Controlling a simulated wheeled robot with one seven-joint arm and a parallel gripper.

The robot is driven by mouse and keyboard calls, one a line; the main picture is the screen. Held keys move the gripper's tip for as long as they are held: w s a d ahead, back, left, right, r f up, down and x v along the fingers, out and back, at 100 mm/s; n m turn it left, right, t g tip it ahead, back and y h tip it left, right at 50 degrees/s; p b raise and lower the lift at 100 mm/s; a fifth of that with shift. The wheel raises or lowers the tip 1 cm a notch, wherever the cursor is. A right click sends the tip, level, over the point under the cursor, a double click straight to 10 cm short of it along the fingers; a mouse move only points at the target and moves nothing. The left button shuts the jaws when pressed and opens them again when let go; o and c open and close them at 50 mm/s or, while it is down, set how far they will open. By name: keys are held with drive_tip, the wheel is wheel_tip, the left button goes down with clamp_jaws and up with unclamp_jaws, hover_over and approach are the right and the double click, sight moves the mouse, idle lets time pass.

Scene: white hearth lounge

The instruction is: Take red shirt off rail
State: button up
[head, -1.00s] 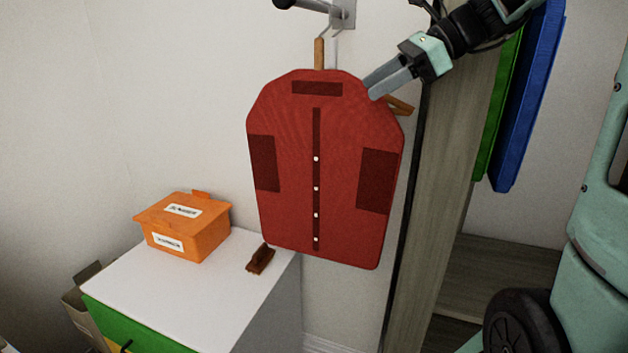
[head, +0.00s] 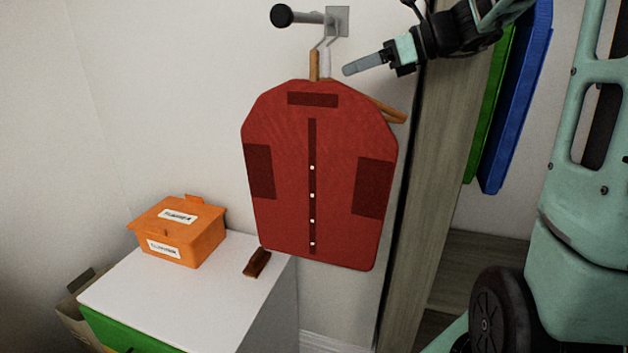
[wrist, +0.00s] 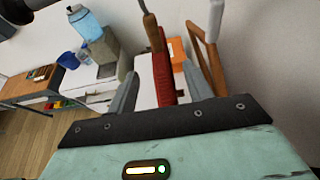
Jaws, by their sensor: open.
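The red shirt (head: 318,200) hangs on a wooden hanger (head: 391,112) from a short metal rail (head: 310,18) with a black end knob, against the white wall. The hanger's neck rises above the collar to a hook at the rail. My gripper (head: 347,70) is open, just above the shirt's right shoulder and to the right of the hanger's neck. In the wrist view the shirt (wrist: 163,72) appears edge-on between my two fingers (wrist: 160,85). A wooden hanger part (wrist: 150,30) rises above it. I cannot tell whether any finger touches the hanger.
A white-topped cabinet (head: 215,300) stands below left, with an orange box (head: 178,230) and a small brown object (head: 257,263) on it. A wooden wardrobe side (head: 425,190) stands close at right, with green (head: 490,105) and blue (head: 520,100) garments beyond it.

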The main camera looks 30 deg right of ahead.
sight(323, 81)
drive_tip(key=shift+p+x, duration=1.6)
drive_tip(key=shift+x, duration=2)
drive_tip(key=shift+s+f, duration=0.1)
drive_tip(key=shift+c, duration=0.3)
clamp_jaws()
